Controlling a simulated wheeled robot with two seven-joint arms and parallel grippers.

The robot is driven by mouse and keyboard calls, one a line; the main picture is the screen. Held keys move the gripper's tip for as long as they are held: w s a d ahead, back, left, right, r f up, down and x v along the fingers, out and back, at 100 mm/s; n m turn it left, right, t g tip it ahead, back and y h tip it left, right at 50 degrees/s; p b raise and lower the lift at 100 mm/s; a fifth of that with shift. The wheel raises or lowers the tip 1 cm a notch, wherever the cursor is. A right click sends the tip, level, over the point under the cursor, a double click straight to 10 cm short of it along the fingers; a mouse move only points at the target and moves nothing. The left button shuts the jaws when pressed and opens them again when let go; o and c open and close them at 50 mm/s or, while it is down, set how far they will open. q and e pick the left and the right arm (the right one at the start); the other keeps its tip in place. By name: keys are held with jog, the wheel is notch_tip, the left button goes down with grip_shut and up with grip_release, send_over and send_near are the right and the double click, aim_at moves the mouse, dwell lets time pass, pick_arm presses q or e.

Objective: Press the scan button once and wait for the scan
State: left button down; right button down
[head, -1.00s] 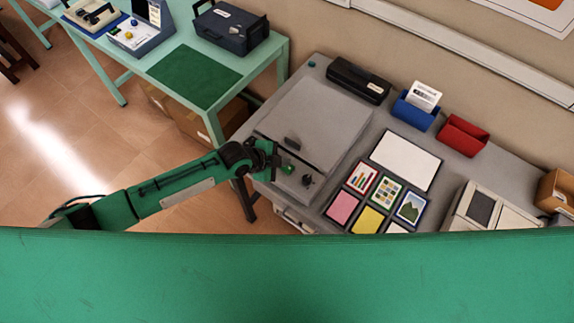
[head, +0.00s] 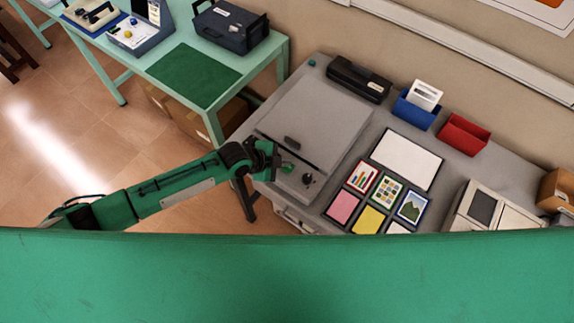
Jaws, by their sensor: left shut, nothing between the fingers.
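The scanner is a grey flatbed unit with its flat lid (head: 318,115) down on the grey bench. A dark handle (head: 293,142) sits at the lid's front edge. On the front panel are a small green button (head: 288,168) and a black knob (head: 308,180) to its right. My left gripper (head: 278,165) is at the panel's left end, right beside the green button. It looks shut and empty. Its dark fingers partly cover the button area, and I cannot tell whether they touch the button. My right gripper is not in view.
Picture cards (head: 388,191) and a white sheet (head: 406,160) lie right of the scanner. Behind are a black case (head: 358,80), a blue holder (head: 414,110) and a red holder (head: 463,135). A light green table (head: 282,51) stands at the back left.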

pick_arm(q)
jog(key=shift+f+b, duration=0.4)
jog(key=shift+f, duration=0.15)
dwell(0.7)
jog(key=shift+r, duration=0.1)
jog(key=shift+r+p, duration=0.65)
jog(key=shift+r, duration=0.2)
jog(key=shift+r+p, duration=1.95)
jog(key=shift+r, duration=0.65)
jog(key=shift+f, duration=0.1)
